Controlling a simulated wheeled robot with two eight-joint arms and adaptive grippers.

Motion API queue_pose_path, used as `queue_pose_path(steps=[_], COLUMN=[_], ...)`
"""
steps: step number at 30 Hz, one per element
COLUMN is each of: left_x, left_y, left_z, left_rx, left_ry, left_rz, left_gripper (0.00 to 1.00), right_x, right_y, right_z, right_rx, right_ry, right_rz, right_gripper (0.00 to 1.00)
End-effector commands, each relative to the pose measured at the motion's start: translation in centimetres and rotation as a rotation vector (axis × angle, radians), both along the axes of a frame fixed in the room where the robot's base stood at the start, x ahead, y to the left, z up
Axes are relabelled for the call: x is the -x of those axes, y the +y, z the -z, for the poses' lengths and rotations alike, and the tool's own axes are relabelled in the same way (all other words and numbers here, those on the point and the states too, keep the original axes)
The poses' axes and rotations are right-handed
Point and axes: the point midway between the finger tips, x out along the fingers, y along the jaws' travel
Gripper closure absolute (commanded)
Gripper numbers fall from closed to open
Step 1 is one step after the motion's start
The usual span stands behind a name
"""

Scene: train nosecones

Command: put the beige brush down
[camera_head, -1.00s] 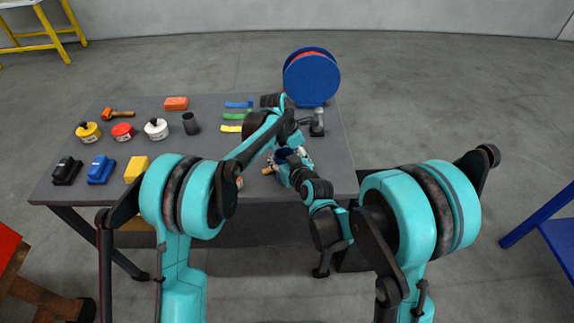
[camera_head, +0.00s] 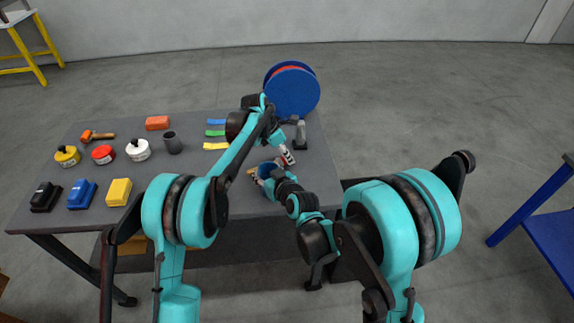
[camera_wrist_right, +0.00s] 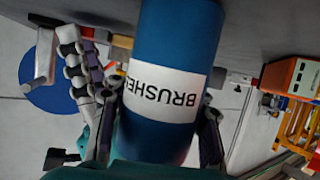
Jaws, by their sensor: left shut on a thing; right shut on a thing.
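My right gripper (camera_wrist_right: 155,125) is shut on a blue cup (camera_wrist_right: 172,45) with a white "BRUSHES" label, which looks upside down in the right wrist view. The cup also shows in the head view (camera_head: 266,169) near the table's right front part. My left gripper (camera_head: 287,158) is just right of the cup, pointing down and shut on what seems to be the beige brush, mostly hidden. I cannot make out its bristles or whether it touches the table. A small beige-brown piece (camera_head: 252,173) shows just left of the cup.
The grey table (camera_head: 240,205) holds black, blue and yellow brushes or blocks at the left front. Behind them are several lidded pots, a dark cup (camera_head: 173,143), a hammer (camera_head: 97,135), an orange block (camera_head: 157,123) and coloured strips. A blue reel (camera_head: 292,92) and a grey tool (camera_head: 300,135) stand at the back right.

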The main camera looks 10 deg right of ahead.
Motion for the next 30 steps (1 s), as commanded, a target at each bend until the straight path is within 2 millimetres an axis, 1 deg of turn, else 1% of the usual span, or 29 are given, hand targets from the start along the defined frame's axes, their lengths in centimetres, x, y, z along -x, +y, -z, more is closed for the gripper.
queue_pose_path(steps=[1, 4, 6, 8, 15, 18, 21, 24, 30], left_x=[-1.1, -3.0, -2.7, -2.7, -2.7, -2.7, -2.7, -2.7, -2.7], left_y=[0.0, 0.1, 0.0, 0.1, 0.0, 0.0, 0.0, 0.0, 0.0], left_z=[0.0, 0.1, -1.9, -3.3, -9.2, -11.2, -12.5, -13.4, -13.8], left_rx=[0.000, 0.000, 0.000, 0.000, 0.000, 0.000, 0.000, 0.000, 0.000], left_ry=[0.000, 0.001, 0.000, 0.000, 0.000, 0.000, 0.000, 0.000, 0.000], left_rz=[-0.001, -0.002, -0.001, -0.001, -0.001, -0.001, -0.001, -0.001, -0.001], left_gripper=[1.00, 1.00, 1.00, 1.00, 1.00, 1.00, 1.00, 1.00, 1.00], right_x=[0.0, 0.0, 0.0, 0.0, 0.0, 0.0, 0.0, 0.0, 0.0], right_y=[0.0, 0.0, 0.0, 0.0, 0.0, 0.0, 0.0, 0.0, 0.0], right_z=[0.0, 0.0, 0.0, 0.0, 0.0, 0.0, 0.0, 0.0, 0.0], right_rx=[0.000, 0.000, 0.000, 0.000, 0.000, 0.000, 0.000, 0.000, 0.000], right_ry=[0.000, 0.000, 0.000, 0.000, 0.000, 0.000, 0.000, 0.000, 0.000], right_rz=[0.000, 0.000, 0.000, 0.000, 0.000, 0.000, 0.000, 0.000, 0.000], right_gripper=[0.94, 0.94, 0.94, 0.94, 0.94, 0.94, 0.94, 0.94, 0.94])
